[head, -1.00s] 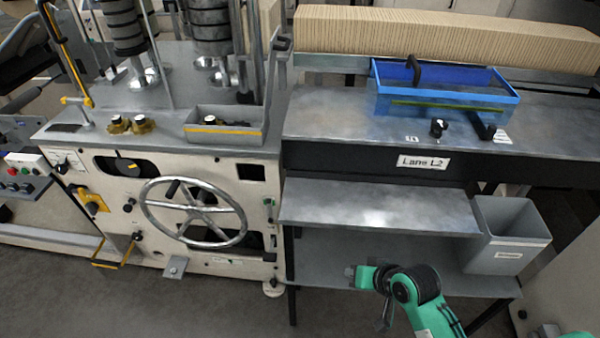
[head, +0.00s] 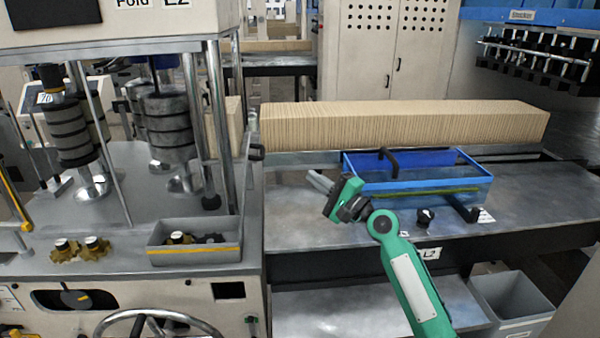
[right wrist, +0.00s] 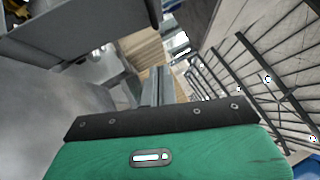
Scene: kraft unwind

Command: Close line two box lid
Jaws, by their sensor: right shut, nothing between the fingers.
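A blue box (head: 473,192) stands on the grey lane L2 table (head: 300,222). A dark handle (head: 388,161) rises at its back left, and a black latch-like part (head: 461,207) sits at its front right. I cannot tell clearly how the lid lies. My right gripper (head: 319,181) is just left of the box's left end, above the table, shut and empty. I cannot tell whether it touches the box. Its fingers (right wrist: 158,86) show close together in the right wrist view. My right forearm passes in front of the table's front edge. My left gripper is out of view.
A long corrugated kraft stack (head: 400,124) lies behind the box. A black knob (head: 425,217) stands on the table in front of it. A grey bin (head: 508,298) is below right. A machine with a grey parts tray (head: 195,254) stands left.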

